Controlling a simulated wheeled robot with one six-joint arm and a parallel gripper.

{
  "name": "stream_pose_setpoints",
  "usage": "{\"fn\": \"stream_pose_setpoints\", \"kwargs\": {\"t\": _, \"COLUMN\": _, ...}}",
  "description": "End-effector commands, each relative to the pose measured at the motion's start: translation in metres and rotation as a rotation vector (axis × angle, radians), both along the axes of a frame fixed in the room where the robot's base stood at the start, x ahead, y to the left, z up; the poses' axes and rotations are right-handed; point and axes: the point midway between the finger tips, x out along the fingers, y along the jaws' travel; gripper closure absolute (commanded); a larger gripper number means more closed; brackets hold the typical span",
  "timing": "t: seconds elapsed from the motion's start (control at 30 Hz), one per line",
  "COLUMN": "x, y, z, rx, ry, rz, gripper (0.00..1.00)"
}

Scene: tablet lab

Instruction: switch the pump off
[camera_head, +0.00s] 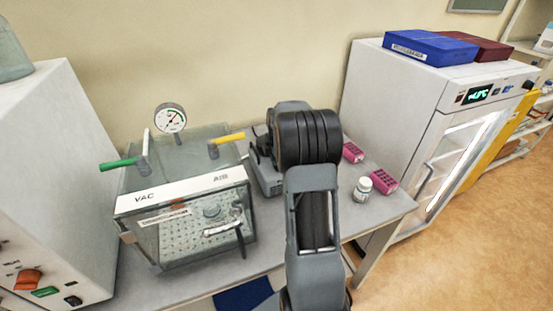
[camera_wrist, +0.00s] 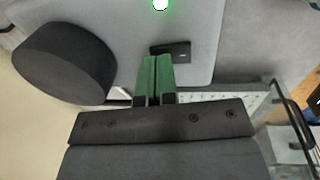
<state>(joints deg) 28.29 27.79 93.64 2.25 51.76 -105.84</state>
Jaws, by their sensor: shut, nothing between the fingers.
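The pump (camera_head: 268,182) is a grey unit on the bench behind the clear chamber, mostly hidden by my arm in the head view. In the wrist view its grey top face (camera_wrist: 205,20) fills the upper middle, with a small black switch (camera_wrist: 171,48) and a green-ringed light (camera_wrist: 161,4). A black cylinder (camera_wrist: 62,65) stands on the left. My gripper (camera_wrist: 158,62) has green fingertips, shut together and empty. The tips appear just below the switch's left end; I cannot tell whether they touch it.
The clear vacuum chamber (camera_head: 190,228) has a green VAC handle (camera_head: 119,164), a yellow AIR handle (camera_head: 228,138) and a gauge (camera_head: 170,119). A white bottle (camera_head: 363,189) and pink racks (camera_head: 384,181) stand right of my arm. A white cabinet (camera_head: 410,110) is farther right.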

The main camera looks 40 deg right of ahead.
Motion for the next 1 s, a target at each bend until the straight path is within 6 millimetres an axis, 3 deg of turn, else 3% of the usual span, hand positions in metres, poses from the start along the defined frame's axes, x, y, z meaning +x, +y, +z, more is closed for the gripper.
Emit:
{"fn": "stream_pose_setpoints", "kwargs": {"t": 0.67, "x": 0.001, "y": 0.0, "z": -0.015, "rx": 0.0, "ry": 0.001, "rz": 0.002, "gripper": 1.0}}
{"fn": "stream_pose_setpoints", "kwargs": {"t": 1.0, "x": 0.0, "y": 0.001, "z": -0.013, "rx": 0.003, "ry": 0.005, "rz": 0.002, "gripper": 1.0}}
